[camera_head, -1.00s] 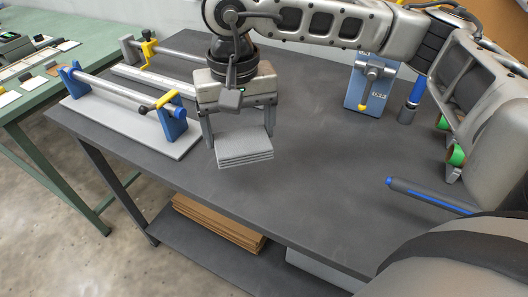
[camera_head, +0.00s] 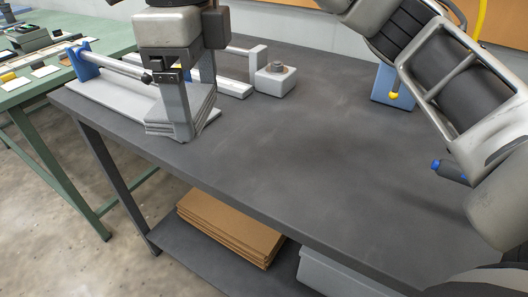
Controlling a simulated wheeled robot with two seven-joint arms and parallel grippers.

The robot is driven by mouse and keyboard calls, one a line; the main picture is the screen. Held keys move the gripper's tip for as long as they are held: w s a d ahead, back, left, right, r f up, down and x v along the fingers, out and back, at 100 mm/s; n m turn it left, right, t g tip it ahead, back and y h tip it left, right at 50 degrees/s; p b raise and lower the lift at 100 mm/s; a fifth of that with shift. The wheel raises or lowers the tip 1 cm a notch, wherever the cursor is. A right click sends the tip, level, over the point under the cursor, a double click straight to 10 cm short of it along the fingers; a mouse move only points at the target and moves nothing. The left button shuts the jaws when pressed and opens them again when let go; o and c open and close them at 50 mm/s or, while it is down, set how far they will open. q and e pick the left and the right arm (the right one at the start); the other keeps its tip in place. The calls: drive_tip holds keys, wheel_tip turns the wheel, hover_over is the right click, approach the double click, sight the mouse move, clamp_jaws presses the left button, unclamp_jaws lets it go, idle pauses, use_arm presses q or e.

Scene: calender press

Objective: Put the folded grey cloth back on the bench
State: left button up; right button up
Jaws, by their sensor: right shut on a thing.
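The folded grey cloth (camera_head: 159,126) is a small layered stack at the left of the head view. My right gripper (camera_head: 184,118) is shut on it, with a finger in front covering part of the cloth. The cloth is tilted and overlaps the light base plate of the blue-ended roller press in the picture. I cannot tell whether it touches the plate or the dark bench (camera_head: 290,150). My left gripper is out of view.
The press plate (camera_head: 105,94) lies on the bench's left end, beside a grey block with a round knob (camera_head: 276,80). A blue stand (camera_head: 388,88) is at the back right. The bench middle is clear. Brown boards (camera_head: 228,225) lie on the lower shelf.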

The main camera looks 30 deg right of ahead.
drive_tip(key=shift+d+f, duration=0.1)
drive_tip(key=shift+d, duration=0.05)
approach(275, 146)
drive_tip(key=s+a+r, duration=0.1)
drive_tip(key=a+r, duration=0.1)
drive_tip(key=a, duration=0.2)
drive_tip(key=d+f, duration=0.2)
drive_tip(key=f, duration=0.2)
drive_tip(key=shift+w+d, duration=0.3)
drive_tip(key=shift+d, duration=0.1)
drive_tip(key=shift+w+d+f, duration=0.15)
drive_tip(key=shift+d+f, duration=0.15)
drive_tip(key=shift+f, duration=0.1)
drive_tip(key=f, duration=0.3)
drive_tip(key=shift+d+f, duration=0.1)
drive_tip(key=shift+d, duration=0.25)
drive_tip(key=shift+f, duration=0.2)
